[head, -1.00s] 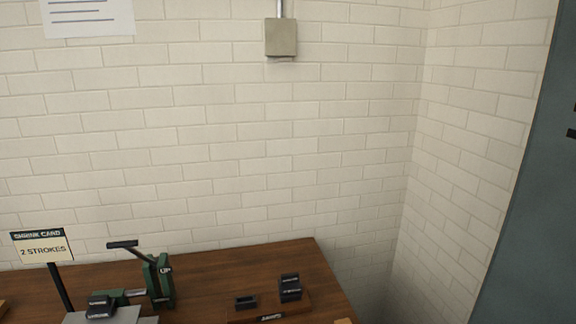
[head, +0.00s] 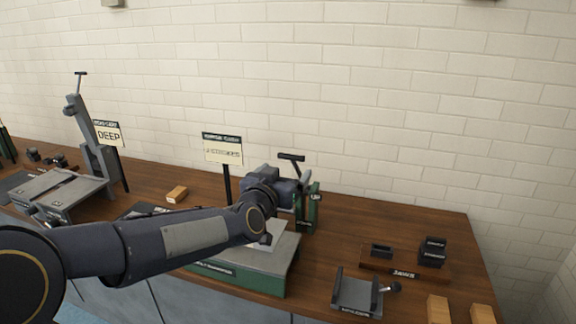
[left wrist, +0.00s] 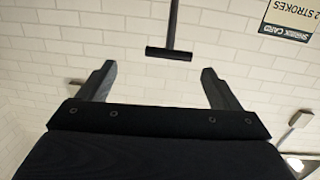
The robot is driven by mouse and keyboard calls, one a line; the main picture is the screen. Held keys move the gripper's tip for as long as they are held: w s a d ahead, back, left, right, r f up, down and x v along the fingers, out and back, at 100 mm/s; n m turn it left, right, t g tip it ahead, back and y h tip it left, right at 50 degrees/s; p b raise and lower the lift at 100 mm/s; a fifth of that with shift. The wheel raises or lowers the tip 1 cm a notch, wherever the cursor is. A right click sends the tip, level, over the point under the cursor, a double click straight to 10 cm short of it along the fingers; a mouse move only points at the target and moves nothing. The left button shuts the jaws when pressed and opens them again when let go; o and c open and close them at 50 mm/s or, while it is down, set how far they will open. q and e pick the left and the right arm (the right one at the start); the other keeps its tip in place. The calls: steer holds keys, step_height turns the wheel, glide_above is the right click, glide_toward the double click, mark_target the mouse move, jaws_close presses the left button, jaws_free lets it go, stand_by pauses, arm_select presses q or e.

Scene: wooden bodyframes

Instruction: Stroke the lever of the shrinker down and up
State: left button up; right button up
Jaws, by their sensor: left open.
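The shrinker is a green machine (head: 309,208) on a grey, green-edged base (head: 262,262), partly hidden by my left arm. Its dark lever has a T-shaped handle (head: 291,157) that stands raised above the machine. In the left wrist view the lever's crossbar (left wrist: 169,53) lies ahead of and between my fingertips, apart from both. My left gripper (left wrist: 160,68) is open and empty. In the head view it is at the shrinker, just below the handle, and its fingers are hard to make out. My right gripper is not in view.
A shrink card (head: 222,150) stands on a post beside the shrinker; the left wrist view reads "2 strokes" (left wrist: 291,14). Another lever machine (head: 95,140) stands left with a "deep" card (head: 108,133). A grey holder (head: 357,293), jaws rack (head: 405,268) and wooden blocks (head: 438,309) are right.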

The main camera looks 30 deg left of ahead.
arm_select(q)
steer(key=shift+t+y, duration=0.3)
steer(key=shift+y, duration=0.3)
steer(key=x, duration=0.3)
steer(key=p+x, duration=0.1)
steer(key=x, duration=0.5)
steer(key=shift+a+r, duration=0.3)
steer(key=shift+a, duration=0.1)
